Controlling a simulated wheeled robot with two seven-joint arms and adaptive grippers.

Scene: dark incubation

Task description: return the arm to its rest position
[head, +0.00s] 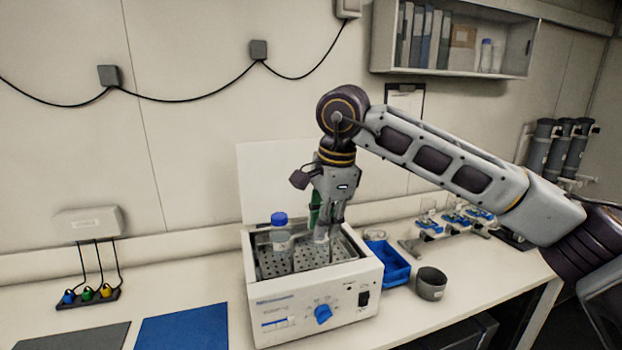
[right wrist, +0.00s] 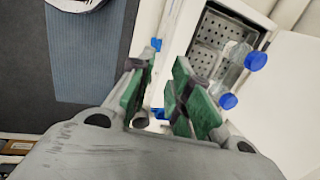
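My right arm reaches in from the right in the head view. Its right gripper (head: 327,226) points down over the white water bath (head: 312,318), close above or at the right part of its basin. In the right wrist view the green-padded fingers of the gripper (right wrist: 164,68) are apart, with nothing seen held between them. A clear bottle with a blue cap (head: 279,219) stands in the bath, left of the gripper. The right wrist view shows two blue caps, one farther (right wrist: 256,61) and one nearer (right wrist: 228,101), both beside the fingers. My left gripper is not in view.
A blue tray (head: 389,265) and a grey cup (head: 431,284) stand right of the bath. A rack with blue-based glassware (head: 453,219) is farther back. A blue mat (head: 183,328) lies left. A wall shelf (head: 455,72) hangs above my arm.

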